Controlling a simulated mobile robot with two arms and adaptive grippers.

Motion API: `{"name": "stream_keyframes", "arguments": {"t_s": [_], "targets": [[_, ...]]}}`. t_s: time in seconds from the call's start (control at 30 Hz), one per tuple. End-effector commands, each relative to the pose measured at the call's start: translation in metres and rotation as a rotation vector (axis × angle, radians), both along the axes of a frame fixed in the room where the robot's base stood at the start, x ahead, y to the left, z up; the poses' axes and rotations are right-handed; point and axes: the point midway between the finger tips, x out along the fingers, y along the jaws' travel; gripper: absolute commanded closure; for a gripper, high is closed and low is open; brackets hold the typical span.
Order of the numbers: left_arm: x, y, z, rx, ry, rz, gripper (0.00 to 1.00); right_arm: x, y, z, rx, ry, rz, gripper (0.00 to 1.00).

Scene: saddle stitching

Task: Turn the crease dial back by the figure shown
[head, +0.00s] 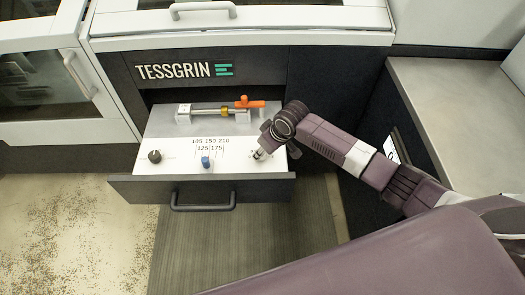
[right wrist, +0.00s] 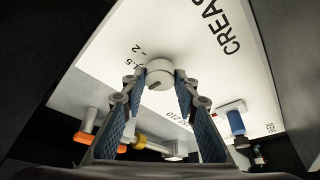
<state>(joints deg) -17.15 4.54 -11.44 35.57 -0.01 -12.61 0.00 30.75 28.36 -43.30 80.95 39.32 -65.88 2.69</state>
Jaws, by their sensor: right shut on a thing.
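The crease dial (right wrist: 160,68) is a pale round knob with a dark pointer mark, seen in the right wrist view beside printed "CREASE" lettering and small numbers that include "2". My right gripper (right wrist: 158,84) has its two fingers closed on either side of it. In the head view my right gripper (head: 262,151) is at the right end of the pulled-out drawer's white panel (head: 180,138) and mostly hides the dial. A small white display (head: 390,149) is partly covered by my right arm; its figure cannot be read. My left gripper is not in view.
The panel also has a black knob (head: 154,156), a blue knob (head: 205,161) in a slot labelled 105 to 210, and an orange-handled clamp (head: 250,103) at the back. The drawer front (head: 150,190) with its handle stands out. A grey counter (head: 460,110) is at right.

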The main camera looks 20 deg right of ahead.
Motion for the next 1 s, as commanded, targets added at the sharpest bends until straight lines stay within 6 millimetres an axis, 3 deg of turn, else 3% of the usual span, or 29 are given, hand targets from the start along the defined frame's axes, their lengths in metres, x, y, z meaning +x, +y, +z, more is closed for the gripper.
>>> {"name": "stream_keyframes", "arguments": {"t_s": [0.37,0.7,1.0], "targets": [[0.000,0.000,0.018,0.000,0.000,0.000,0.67,-0.002,0.001,0.003,0.000,0.004,-0.075,0.96],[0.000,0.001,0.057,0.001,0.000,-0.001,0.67,-0.003,0.004,0.005,0.003,0.006,-0.327,0.96],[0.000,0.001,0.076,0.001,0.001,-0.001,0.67,-0.002,0.005,0.002,0.001,0.005,-0.544,0.96]]}}
